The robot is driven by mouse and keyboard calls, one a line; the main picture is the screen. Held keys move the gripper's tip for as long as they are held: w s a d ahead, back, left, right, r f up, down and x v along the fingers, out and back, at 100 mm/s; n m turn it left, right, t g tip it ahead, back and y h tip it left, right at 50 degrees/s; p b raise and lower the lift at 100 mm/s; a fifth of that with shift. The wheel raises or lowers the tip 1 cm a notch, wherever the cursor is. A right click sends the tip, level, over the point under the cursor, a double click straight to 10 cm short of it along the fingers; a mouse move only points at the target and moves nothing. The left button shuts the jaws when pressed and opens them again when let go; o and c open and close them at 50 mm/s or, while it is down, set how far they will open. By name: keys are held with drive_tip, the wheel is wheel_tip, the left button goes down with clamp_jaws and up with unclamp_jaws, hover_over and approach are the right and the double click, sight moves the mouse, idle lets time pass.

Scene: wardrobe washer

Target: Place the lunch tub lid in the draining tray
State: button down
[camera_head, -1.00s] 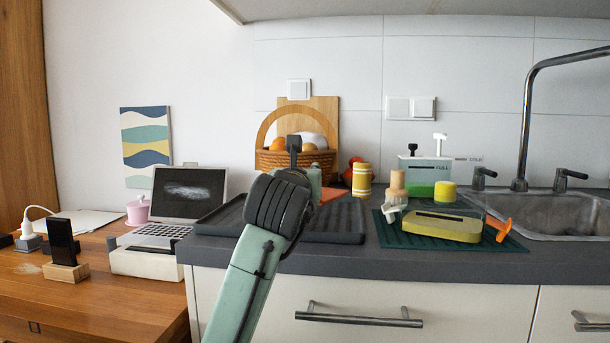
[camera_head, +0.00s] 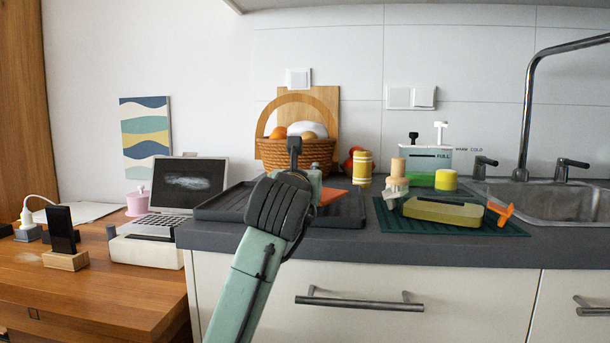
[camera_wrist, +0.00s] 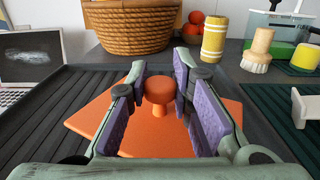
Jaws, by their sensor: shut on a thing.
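The lunch tub lid is a flat orange square (camera_wrist: 92,117) with a round knob on top; in the head view it shows partly (camera_head: 335,195) behind my gripper. My gripper (camera_wrist: 160,90) has its purple-padded fingers on either side of the knob and is shut on it. The draining tray is the dark grey ribbed tray (camera_head: 345,218) on the left of the counter, also in the wrist view (camera_wrist: 38,112). The lid is over this tray, roughly level. I cannot tell whether it touches the ribs. In the head view my wrist hides part of tray and lid.
A wicker fruit basket (camera_head: 270,153) stands behind the tray, with a yellow-striped jar (camera_head: 363,168) beside it. On the right a dark green mat (camera_head: 395,227) holds an olive box (camera_head: 442,211), brush and orange item. The sink (camera_head: 570,205) lies beyond.

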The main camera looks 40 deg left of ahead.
drive_tip(key=c, duration=1.3)
unclamp_jaws()
drive_tip(key=shift+c, duration=0.2)
drive_tip(key=o, duration=0.3)
wheel_tip(320, 180, up, 10)
drive_tip(key=p, duration=0.9)
drive_tip(key=v, duration=1.2)
drive_tip(key=shift+w, duration=0.1)
